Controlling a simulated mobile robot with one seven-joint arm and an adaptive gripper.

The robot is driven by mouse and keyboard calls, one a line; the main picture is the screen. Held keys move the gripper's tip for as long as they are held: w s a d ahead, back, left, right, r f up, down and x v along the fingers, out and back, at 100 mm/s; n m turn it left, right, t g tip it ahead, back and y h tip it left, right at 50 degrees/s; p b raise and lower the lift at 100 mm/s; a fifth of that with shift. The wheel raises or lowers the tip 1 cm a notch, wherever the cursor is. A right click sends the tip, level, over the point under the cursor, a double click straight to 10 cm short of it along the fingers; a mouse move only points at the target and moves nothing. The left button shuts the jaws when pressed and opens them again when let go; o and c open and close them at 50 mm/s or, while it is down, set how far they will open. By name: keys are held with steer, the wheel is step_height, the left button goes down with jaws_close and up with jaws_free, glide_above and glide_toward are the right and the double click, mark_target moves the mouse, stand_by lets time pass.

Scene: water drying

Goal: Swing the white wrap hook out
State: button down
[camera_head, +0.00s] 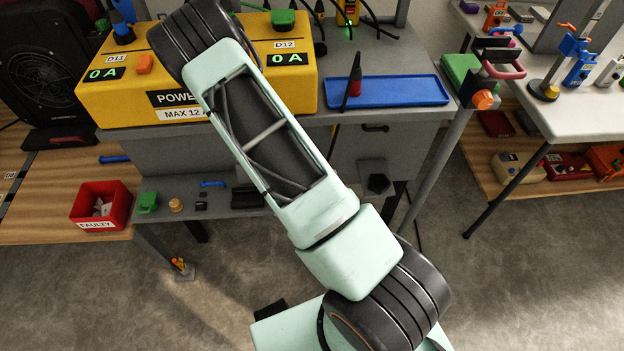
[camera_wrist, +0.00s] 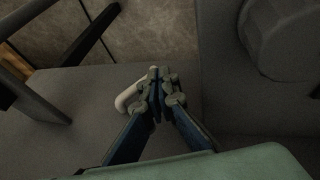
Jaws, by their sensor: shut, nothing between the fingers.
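The white wrap hook (camera_wrist: 127,98) shows in the wrist view as a short, pale curved piece just left of my fingertips, above a dark grey surface. Its right part is hidden behind my fingers. My gripper (camera_wrist: 159,76) is shut with nothing between the fingers, and its tips are right beside the hook. I cannot tell whether they touch it. In the head view I cannot make out the hook, and my gripper is not seen.
A large dark round part (camera_wrist: 283,38) stands at upper right in the wrist view. Dark bars (camera_wrist: 92,35) cross its upper left. In the head view, a yellow power box (camera_head: 120,95), a blue tray (camera_head: 400,91) and a red bin (camera_head: 101,204) surround my arm.

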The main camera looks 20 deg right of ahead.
steer(key=shift+s+d+f+b, duration=0.1)
steer(key=shift+d+f+b, duration=0.2)
steer(key=shift+f, duration=0.2)
steer(key=shift+s+d+f+b, duration=0.1)
steer(key=shift+d+f+b, duration=0.1)
steer(key=shift+f+b, duration=0.25)
steer(key=shift+d+f, duration=0.2)
steer(key=shift+f, duration=0.05)
stand_by(0.4)
stand_by(1.0)
